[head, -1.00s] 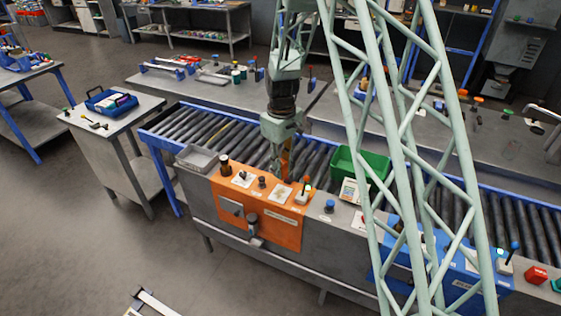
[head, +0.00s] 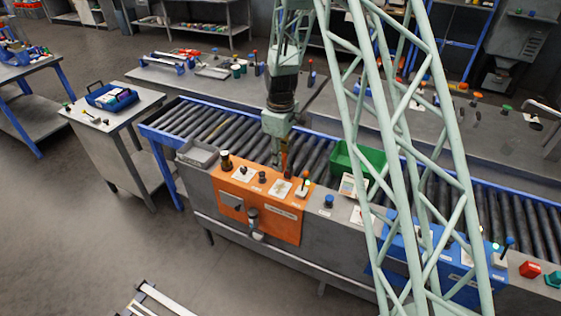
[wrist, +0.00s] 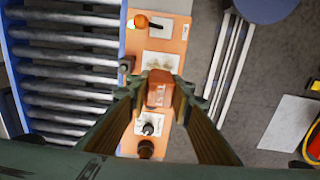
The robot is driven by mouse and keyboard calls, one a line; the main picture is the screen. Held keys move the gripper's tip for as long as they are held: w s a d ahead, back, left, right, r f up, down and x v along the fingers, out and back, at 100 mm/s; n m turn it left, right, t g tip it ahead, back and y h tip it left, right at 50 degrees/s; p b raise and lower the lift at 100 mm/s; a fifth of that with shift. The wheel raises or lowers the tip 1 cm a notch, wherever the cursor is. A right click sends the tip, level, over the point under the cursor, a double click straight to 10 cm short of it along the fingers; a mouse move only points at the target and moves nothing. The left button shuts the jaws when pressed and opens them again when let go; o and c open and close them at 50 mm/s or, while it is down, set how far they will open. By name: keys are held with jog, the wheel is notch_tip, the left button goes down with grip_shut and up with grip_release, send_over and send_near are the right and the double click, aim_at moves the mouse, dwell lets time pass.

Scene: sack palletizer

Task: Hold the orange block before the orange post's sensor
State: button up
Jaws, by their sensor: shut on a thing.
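My gripper (wrist: 160,92) is shut on the orange block (wrist: 160,88), which shows between the fingertips in the wrist view with dark marks on its face. The orange post (head: 262,212) is an orange panel on the front of the conveyor bench. In the wrist view, its top (wrist: 150,45) lies beneath the block. A small dark box (wrist: 126,63) stands at its conveyor-side edge; I cannot tell whether it is the sensor. In the head view, my gripper (head: 281,160) hangs over the post's rear edge, and the block is hard to make out there.
A lever with an orange knob (wrist: 141,21) and dark knobs (wrist: 146,149) stand on the post. The roller conveyor (head: 215,127) runs behind. A blue post (head: 440,258) is at right.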

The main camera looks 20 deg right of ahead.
jog(key=shift+f, duration=0.1)
jog(key=shift+f+b, duration=2.45)
jog(key=shift+f, duration=2.45)
jog(key=shift+r, duration=0.1)
jog(key=shift+r+p, duration=2)
jog(key=shift+r, duration=2.85)
jog(key=shift+s+f+m+b, duration=0.4)
jog(key=shift+f+m, duration=0.15)
jog(key=shift+f, duration=0.05)
jog(key=shift+s+f+m+b, duration=0.35)
jog(key=shift+f+m, duration=0.2)
jog(key=s+f+m+b, duration=0.1)
jog(key=s+f+m, duration=0.1)
jog(key=s+f+m+b, duration=0.2)
jog(key=f+m, duration=0.1)
jog(key=shift+f, duration=0.1)
jog(key=shift+s+f+m+b, duration=0.65)
jog(key=shift+s+f+m, duration=0.3)
jog(key=shift+m, duration=0.45)
